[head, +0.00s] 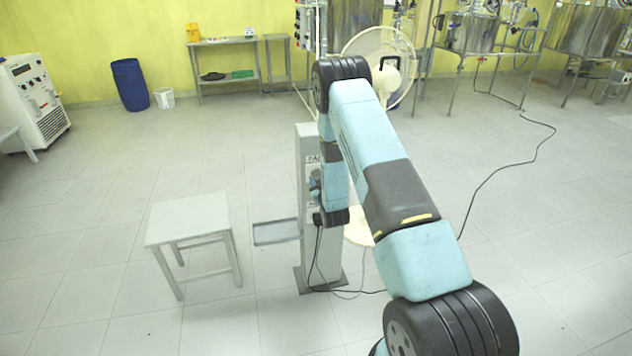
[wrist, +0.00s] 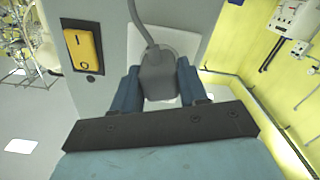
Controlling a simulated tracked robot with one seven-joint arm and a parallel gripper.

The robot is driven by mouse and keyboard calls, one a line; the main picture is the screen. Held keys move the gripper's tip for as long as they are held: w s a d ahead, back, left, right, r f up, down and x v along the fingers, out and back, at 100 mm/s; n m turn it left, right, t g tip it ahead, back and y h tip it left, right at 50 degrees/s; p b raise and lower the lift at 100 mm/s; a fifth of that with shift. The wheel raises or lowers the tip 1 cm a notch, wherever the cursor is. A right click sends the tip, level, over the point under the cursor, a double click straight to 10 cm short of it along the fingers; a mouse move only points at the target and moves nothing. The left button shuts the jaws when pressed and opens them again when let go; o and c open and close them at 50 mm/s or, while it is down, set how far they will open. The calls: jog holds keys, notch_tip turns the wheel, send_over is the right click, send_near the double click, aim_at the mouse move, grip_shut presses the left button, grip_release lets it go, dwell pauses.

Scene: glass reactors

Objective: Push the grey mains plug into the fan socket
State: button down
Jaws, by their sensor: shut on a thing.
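In the wrist view, my gripper (wrist: 158,82) is shut on the grey mains plug (wrist: 156,72), with one blue finger on each side. Its grey cable (wrist: 138,22) bends up and away. A pale socket plate (wrist: 182,43) lies directly behind the plug on the grey post. The plug hides the socket holes, so I cannot tell whether its pins are in them. In the head view, my gripper (head: 314,184) is at the post (head: 305,146), which has a partly hidden label beginning "FA". My arm hides the plug there.
A yellow rocker switch (wrist: 83,50) is left of the socket plate. Black cables (head: 316,255) hang down the post. A pedestal fan (head: 400,48) stands behind my arm. The left floor is mostly clear.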

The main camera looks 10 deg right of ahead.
jog(key=shift+w+r, duration=0.25)
jog(key=c, duration=0.5)
grip_release()
jog(key=shift+f, duration=0.2)
jog(key=shift+s+f, duration=0.1)
jog(key=shift+s, duration=0.05)
jog(key=shift+s, duration=4.45)
